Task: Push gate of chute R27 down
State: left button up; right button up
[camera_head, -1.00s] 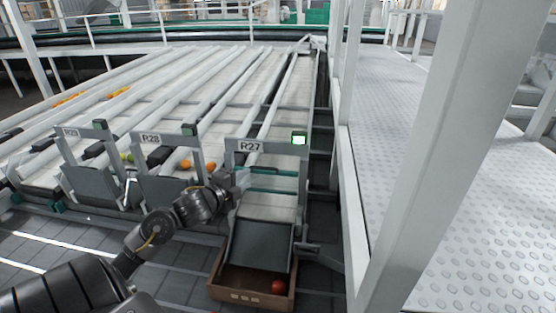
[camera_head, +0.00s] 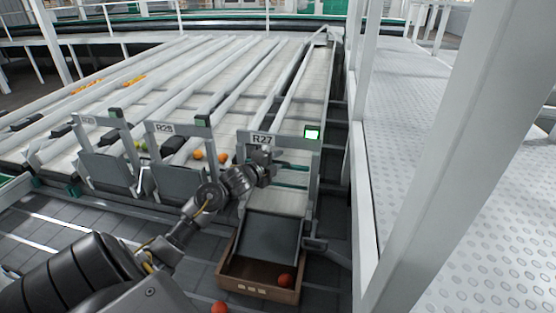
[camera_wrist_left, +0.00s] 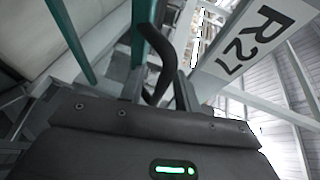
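Chute R27, with its sign (camera_head: 262,139), stands right of centre in the head view. A dark panel (camera_head: 270,238) at its lower end, seemingly its gate, slopes down toward a brown crate (camera_head: 258,291). A red tomato (camera_head: 286,280) lies in the crate. My left gripper (camera_head: 268,166) is at the R27 frame, just below the sign and above the panel. In the left wrist view, the sign (camera_wrist_left: 262,38) is close at upper right. A black curved bar (camera_wrist_left: 160,70) shows between my left fingers (camera_wrist_left: 160,92); I cannot tell whether they grip it. My right gripper is not in view.
Chute R28 (camera_head: 178,182) with an upright grey panel stands to the left. A green-lit box (camera_head: 312,133) sits on R27's frame. A white post and railing (camera_head: 362,190) border the metal walkway (camera_head: 415,150) at right. A red tomato (camera_head: 219,307) shows at the bottom edge.

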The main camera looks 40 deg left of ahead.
pick_arm(q)
jog(key=shift+w, duration=0.45)
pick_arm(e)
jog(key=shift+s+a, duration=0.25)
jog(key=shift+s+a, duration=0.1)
pick_arm(q)
grip_shut()
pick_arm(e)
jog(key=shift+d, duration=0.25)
